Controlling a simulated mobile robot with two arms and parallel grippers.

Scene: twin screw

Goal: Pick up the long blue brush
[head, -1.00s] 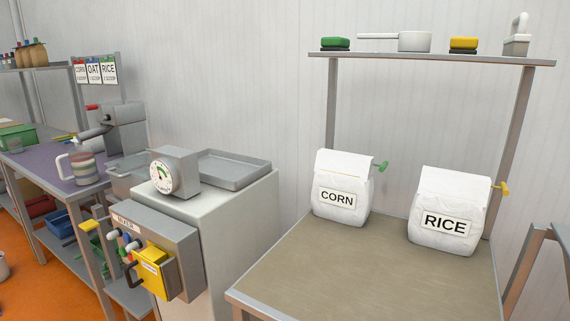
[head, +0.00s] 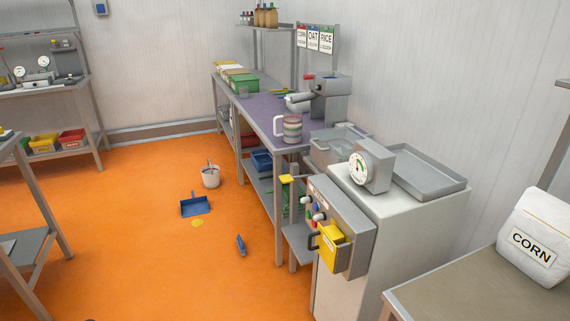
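A small blue brush-like object (head: 240,245) lies on the orange floor, left of the machine with the yellow box. It is small in view, and I cannot tell for sure that it is the long blue brush. A blue dustpan (head: 195,206) lies on the floor farther back and to its left. Neither of my grippers is in view.
A yellow patch (head: 197,223) is on the floor beside the dustpan. A white bucket (head: 211,177) stands behind it. The purple-topped bench (head: 262,108) and the machine (head: 395,225) bound the floor on the right. A table leg (head: 45,205) stands at left. The floor between is mostly open.

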